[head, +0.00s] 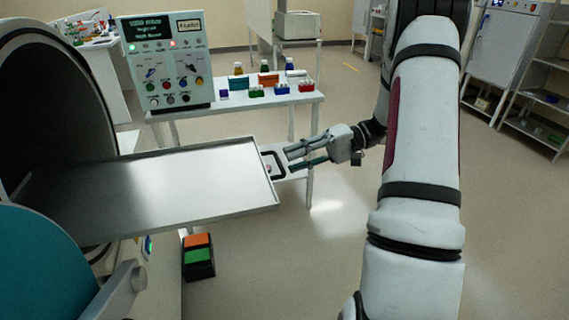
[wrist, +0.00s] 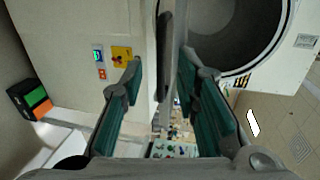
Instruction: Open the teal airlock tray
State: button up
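The metal airlock tray (head: 165,185) sticks far out of the round dark airlock opening (head: 50,110) at the left in the head view. The teal round door (head: 45,265) stands swung aside at lower left. The tray's dark loop handle (head: 280,172) is at its outer right end. My gripper (head: 288,160) is at the handle, its fingers spread. In the wrist view my gripper (wrist: 160,85) is open, and a thin dark bar, seemingly the handle edge-on, stands between the fingers with gaps on both sides. Whether a finger touches it is hard to tell.
A control panel (head: 165,60) and a white table (head: 235,103) with coloured racks and bottles stand behind the tray. An orange and green pedal box (head: 198,257) sits on the floor below the tray. Shelves (head: 535,90) are at far right. The floor under my arm is clear.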

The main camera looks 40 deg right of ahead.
jog(key=v, duration=0.7)
jog(key=shift+d, duration=0.35)
jog(key=shift+s, duration=0.1)
jog(key=shift+a+r, duration=0.1)
